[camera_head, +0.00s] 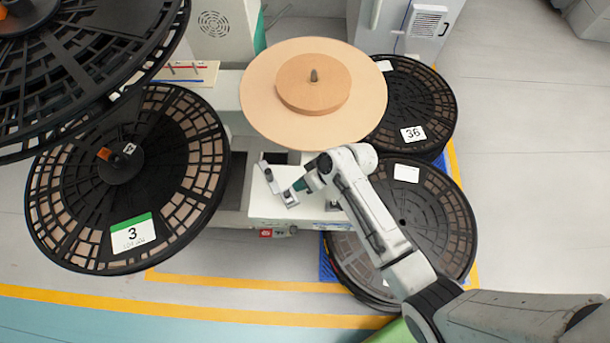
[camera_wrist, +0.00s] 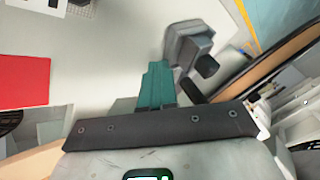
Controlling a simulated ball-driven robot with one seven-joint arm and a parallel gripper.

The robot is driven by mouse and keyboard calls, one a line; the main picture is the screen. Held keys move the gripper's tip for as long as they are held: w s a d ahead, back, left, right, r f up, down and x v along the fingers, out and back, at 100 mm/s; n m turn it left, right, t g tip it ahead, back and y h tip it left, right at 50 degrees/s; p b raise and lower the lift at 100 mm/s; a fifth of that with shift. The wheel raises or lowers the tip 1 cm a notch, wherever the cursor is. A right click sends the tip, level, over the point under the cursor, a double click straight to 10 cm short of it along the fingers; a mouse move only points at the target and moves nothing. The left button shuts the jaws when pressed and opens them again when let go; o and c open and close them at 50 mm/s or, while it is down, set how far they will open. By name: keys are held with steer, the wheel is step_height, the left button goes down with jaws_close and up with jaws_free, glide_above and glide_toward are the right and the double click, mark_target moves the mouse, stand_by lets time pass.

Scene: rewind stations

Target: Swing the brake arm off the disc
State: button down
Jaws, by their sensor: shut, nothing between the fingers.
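The tan round disc (camera_head: 262,110), with a smaller tan hub (camera_head: 313,95) on it, sits on the machine at the top middle. A small grey lever, which looks like the brake arm (camera_head: 277,187), lies on the white machine top below the disc, apart from its rim in this view. My gripper (camera_head: 298,186) is beside the lever's lower end. In the wrist view its teal fingers (camera_wrist: 156,84) are together and empty. A grey block with a black end (camera_wrist: 188,45) shows just beyond the fingertips; I cannot tell if they touch it.
Large black reels stand left (camera_head: 130,180) and right (camera_head: 410,215) of the machine, with reel 36 (camera_head: 408,105) behind. Another reel (camera_head: 80,65) overhangs at upper left. A red panel (camera_wrist: 24,82) shows in the wrist view. Open floor lies at far right.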

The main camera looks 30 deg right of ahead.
steer(key=shift+a, duration=0.1)
steer(key=v, duration=1.1)
steer(key=shift+f, duration=0.1)
